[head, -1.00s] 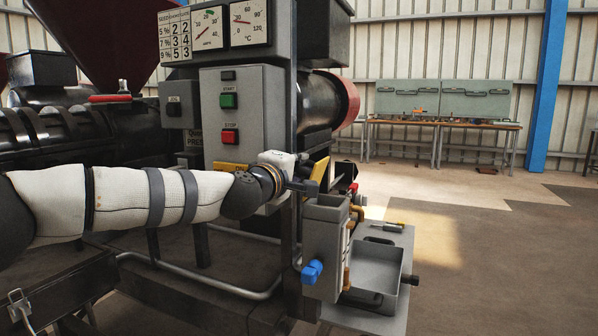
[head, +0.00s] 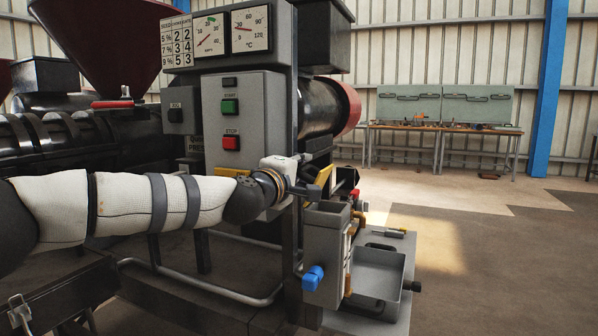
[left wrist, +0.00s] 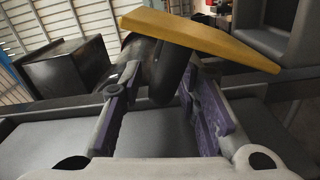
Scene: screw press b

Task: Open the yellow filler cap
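In the head view a yellow part (head: 322,178) shows just behind the gripper, and another yellow piece (head: 233,172) lies left of the wrist. I cannot tell which is the filler cap. My right gripper is not in view.
The grey control box (head: 240,125) has green and red buttons. A grey metal tank (head: 325,245) with a blue knob (head: 313,277) stands below the gripper, beside a grey tray (head: 378,270). A workbench (head: 440,130) stands far back; open floor lies to the right.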

